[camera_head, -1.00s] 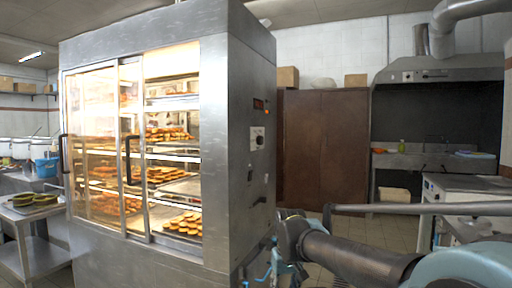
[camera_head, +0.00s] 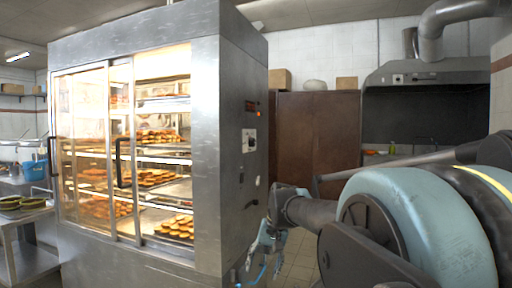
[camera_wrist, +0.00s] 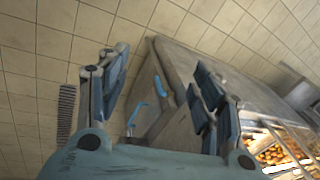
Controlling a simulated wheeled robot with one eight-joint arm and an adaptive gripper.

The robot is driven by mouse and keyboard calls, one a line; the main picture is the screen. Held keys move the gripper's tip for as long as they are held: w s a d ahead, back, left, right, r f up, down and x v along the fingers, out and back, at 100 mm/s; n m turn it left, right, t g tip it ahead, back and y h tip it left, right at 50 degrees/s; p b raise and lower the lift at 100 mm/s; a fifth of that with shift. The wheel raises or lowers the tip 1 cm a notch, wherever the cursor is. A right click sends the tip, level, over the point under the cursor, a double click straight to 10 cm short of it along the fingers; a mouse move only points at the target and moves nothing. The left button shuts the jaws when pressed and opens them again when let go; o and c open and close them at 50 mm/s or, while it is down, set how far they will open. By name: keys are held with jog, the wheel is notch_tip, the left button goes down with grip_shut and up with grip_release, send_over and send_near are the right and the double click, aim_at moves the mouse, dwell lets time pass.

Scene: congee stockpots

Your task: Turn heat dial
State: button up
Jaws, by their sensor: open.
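The heat dial (camera_head: 252,142) is a small dark knob on a pale plate on the right side panel of the steel food cabinet (camera_head: 207,150). My gripper (camera_head: 262,248) is low beside that panel, below the dial and apart from it. Its fingers are spread and empty in the wrist view (camera_wrist: 160,65). The wrist view shows the cabinet's steel side (camera_wrist: 185,75) beyond the fingers, tilted. I cannot make out the dial there.
A small display (camera_head: 250,106) sits above the dial, and a dark handle (camera_head: 251,204) below it. A brown cupboard (camera_head: 315,140) stands behind. Tiled floor (camera_head: 298,250) lies between cabinet and cupboard. My arm covers much of the lower right.

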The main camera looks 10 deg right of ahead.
jog(key=w+a+r+m+y, duration=0.2)
jog(key=w+r+m+y, duration=0.3)
jog(key=w+r, duration=0.7)
jog(key=m+t+y, duration=0.7)
jog(key=m+y, duration=0.1)
jog(key=m, duration=0.8)
send_near(254, 143)
jog(key=x, duration=0.8)
jog(key=shift+w+a, duration=0.15)
jog(key=shift+w, duration=0.25)
jog(key=c, duration=1.1)
